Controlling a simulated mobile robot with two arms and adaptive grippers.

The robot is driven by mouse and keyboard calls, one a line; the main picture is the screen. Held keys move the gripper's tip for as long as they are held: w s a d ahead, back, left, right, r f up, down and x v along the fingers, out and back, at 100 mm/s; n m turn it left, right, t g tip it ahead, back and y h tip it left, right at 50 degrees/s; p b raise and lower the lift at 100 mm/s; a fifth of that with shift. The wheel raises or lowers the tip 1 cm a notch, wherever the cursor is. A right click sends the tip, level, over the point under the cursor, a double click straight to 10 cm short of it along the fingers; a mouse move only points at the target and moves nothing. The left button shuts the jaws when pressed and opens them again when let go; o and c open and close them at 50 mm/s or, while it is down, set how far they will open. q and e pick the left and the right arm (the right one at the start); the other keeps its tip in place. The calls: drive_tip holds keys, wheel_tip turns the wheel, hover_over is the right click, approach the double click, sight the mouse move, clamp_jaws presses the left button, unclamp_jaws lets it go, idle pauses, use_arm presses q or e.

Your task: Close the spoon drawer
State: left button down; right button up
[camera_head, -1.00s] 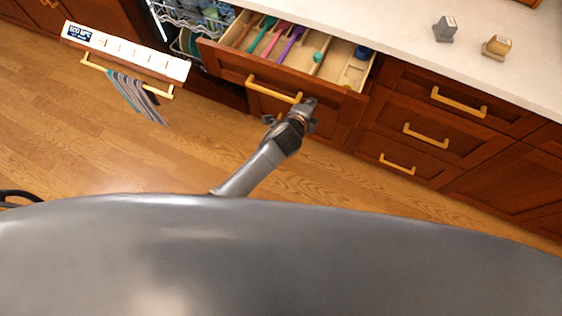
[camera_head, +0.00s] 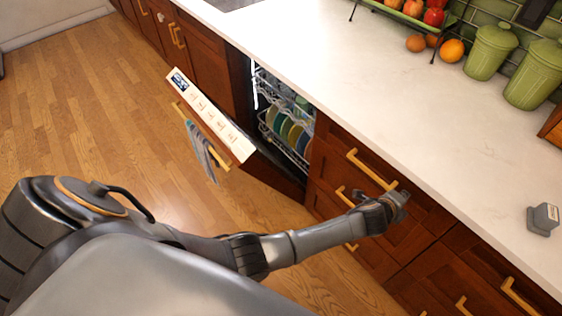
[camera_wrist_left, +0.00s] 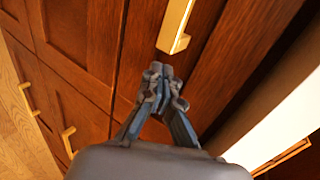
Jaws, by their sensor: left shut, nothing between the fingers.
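The spoon drawer (camera_head: 333,143) is the top wooden drawer under the counter, just right of the dishwasher. Its front looks flush with the cabinet, and none of its inside or spoons shows in the head view. Its gold handle (camera_head: 370,170) also shows at the top of the left wrist view (camera_wrist_left: 175,25). My left gripper (camera_head: 398,203) is shut and empty, close to the drawer front by the right end of the handle. In the left wrist view its fingertips (camera_wrist_left: 163,78) are together just below the handle's end; contact cannot be told. My right gripper is not in view.
The dishwasher door (camera_head: 215,115) hangs open at left with a towel (camera_head: 200,150) on its handle, and racks of dishes (camera_head: 285,125) show inside. A grey block (camera_head: 543,218) stands on the counter (camera_head: 400,90). The floor at left is clear.

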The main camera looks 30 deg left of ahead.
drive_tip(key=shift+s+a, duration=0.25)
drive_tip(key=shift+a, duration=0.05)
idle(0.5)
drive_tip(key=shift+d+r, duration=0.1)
